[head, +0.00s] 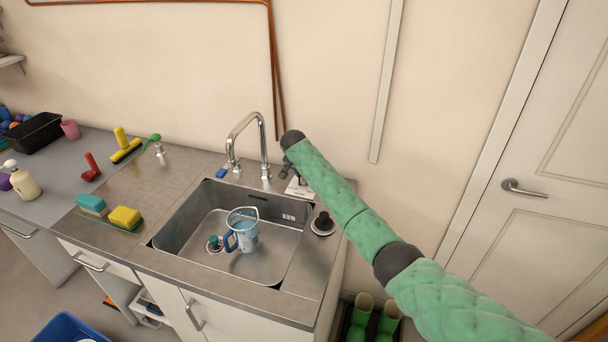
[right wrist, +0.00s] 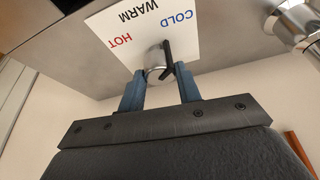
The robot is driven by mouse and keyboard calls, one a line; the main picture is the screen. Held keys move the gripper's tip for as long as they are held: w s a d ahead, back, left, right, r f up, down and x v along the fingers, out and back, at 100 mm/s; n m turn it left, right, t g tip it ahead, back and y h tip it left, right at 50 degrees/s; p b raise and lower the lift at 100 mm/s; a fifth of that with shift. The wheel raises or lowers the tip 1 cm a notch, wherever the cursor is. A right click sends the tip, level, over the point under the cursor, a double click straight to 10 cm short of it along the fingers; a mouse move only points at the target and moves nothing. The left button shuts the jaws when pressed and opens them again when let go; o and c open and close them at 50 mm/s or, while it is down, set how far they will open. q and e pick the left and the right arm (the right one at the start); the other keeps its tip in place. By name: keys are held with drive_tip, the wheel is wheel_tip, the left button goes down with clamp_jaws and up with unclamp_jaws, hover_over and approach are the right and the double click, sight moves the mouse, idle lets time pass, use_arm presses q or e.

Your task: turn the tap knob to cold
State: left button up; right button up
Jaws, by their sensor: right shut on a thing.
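The tap knob (right wrist: 155,60) is a round metal knob with a black pointer bar, set on a white card (right wrist: 120,25) printed HOT, WARM and COLD. The two blue fingers of my right gripper (right wrist: 160,73) stand on either side of the knob, shut on it. The pointer's upper end lies towards the WARM and COLD side of the card; its exact setting is hard to tell. In the head view, my right gripper (head: 286,170) reaches down beside the chrome tap (head: 250,122), and the knob is hidden there. The card's edge (head: 300,188) shows. My left gripper is out of view.
A steel sink (head: 185,222) holds a clear jug (head: 243,228) with a blue handle. A round dark fitting (head: 323,224) sits on the counter to its right. Sponges (head: 125,217) lie left of the sink. The wall stands close behind the tap.

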drive_tip(key=shift+m, duration=0.5)
drive_tip(key=shift+h, duration=0.3)
drive_tip(key=shift+m, duration=0.4)
drive_tip(key=o, duration=1)
drive_tip(key=shift+c, duration=0.2)
drive_tip(key=shift+s+a+r+b, duration=0.1)
drive_tip(key=shift+a+r+b, duration=0.05)
drive_tip(key=shift+r+b, duration=0.2)
use_arm(q)
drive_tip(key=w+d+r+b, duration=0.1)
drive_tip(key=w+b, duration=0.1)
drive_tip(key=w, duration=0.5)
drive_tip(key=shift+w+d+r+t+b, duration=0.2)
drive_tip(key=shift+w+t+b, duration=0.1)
drive_tip(key=shift+b, duration=0.1)
use_arm(e)
drive_tip(key=v, duration=0.7)
